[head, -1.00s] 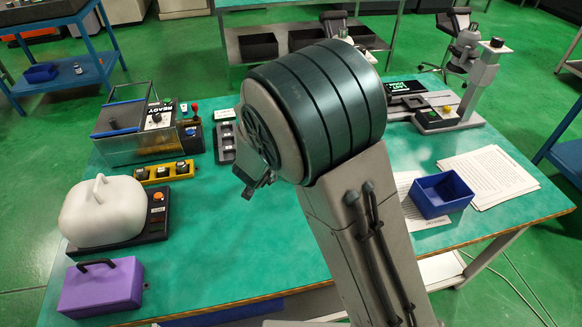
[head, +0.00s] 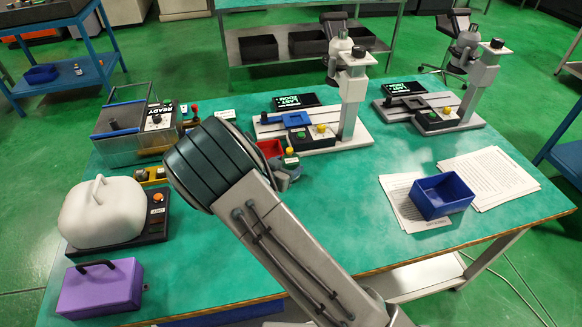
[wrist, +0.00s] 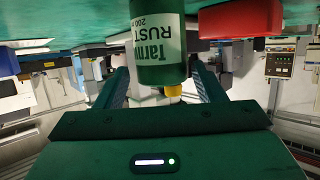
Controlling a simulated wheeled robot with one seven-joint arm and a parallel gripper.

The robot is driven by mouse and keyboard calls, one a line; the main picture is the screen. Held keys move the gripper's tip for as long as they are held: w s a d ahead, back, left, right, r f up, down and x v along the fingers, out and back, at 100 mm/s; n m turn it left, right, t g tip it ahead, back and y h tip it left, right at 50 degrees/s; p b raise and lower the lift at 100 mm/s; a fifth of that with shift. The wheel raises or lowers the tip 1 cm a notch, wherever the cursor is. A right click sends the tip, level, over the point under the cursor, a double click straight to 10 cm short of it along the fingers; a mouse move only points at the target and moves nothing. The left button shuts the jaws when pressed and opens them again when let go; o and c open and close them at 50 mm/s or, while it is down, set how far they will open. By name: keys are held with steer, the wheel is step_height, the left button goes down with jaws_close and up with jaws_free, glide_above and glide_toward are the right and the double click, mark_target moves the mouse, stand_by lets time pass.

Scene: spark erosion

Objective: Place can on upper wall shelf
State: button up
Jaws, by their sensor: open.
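The can is dark green with a white label and a yellow cap. In the wrist view, which looks upside down, the can (wrist: 157,65) hangs from the green tabletop at the picture's top. My gripper (wrist: 160,88) is open, with one finger on each side of the can and gaps visible between. In the head view the can's yellow cap (head: 290,152) shows just beyond my arm; my arm hides most of the gripper. No wall shelf can be made out in either view.
A red bin (head: 270,148) is close beside the can. Two measuring stands (head: 340,140) (head: 440,118) are at the table's back. A blue bin (head: 428,205) lies on papers at right. A white rounded cover (head: 103,212) and purple box (head: 102,287) are at left.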

mark_target(294, 161)
steer(key=shift+f+p+x, duration=0.2)
steer(key=shift+p+x, duration=0.3)
steer(key=shift+x, duration=2.2)
steer(key=shift+a, duration=0.15)
steer(key=c, duration=1)
steer(key=shift+r, duration=0.1)
